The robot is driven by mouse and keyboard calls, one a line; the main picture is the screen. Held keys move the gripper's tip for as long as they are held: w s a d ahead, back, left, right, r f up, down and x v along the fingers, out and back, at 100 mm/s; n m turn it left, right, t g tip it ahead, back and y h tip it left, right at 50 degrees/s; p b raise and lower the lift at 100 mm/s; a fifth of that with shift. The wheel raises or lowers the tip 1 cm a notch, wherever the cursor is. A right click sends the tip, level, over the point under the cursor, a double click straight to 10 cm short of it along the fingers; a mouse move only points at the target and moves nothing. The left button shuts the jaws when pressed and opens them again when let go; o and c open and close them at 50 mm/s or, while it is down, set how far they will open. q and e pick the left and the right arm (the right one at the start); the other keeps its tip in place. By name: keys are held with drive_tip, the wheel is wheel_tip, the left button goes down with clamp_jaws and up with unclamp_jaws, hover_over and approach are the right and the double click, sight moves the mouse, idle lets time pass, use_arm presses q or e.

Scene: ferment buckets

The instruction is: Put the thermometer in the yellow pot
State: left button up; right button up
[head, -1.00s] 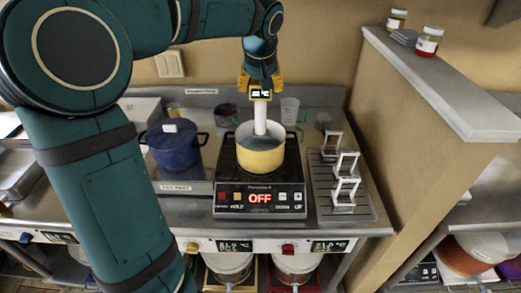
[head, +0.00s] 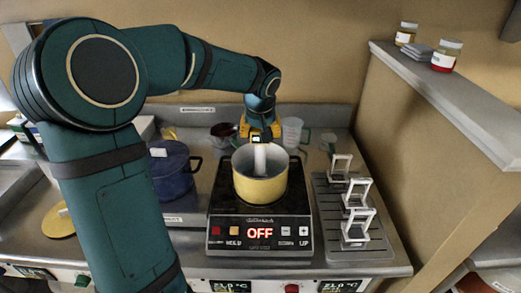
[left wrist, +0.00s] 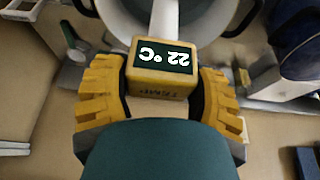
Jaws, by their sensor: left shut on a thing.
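The yellow pot (head: 262,190) stands on the black hot plate (head: 260,231), whose display reads OFF. My left gripper (head: 259,132) is at the pot's far rim, shut on the thermometer's yellow head. The thermometer's white probe (head: 260,160) points down within the pot's opening. Whether its tip touches the bottom is unclear. In the left wrist view, the thermometer head (left wrist: 161,70) sits between both yellow fingers and reads 22 °C. The pot's pale rim (left wrist: 113,20) is beyond it. My right gripper is not in view.
A rack with several white frames (head: 356,225) is on the right. A measuring cup (head: 292,131) and a dark cup (head: 223,135) are behind. A raised ledge (head: 450,100) bounds the right side.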

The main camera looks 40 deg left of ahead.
sight(260, 144)
use_arm(q)
drive_tip(key=shift+f, duration=2.1)
drive_tip(key=shift+f+b, duration=0.1)
drive_tip(key=shift+b, duration=0.3)
drive_tip(key=o, duration=1.4)
drive_tip(key=shift+c, duration=0.2)
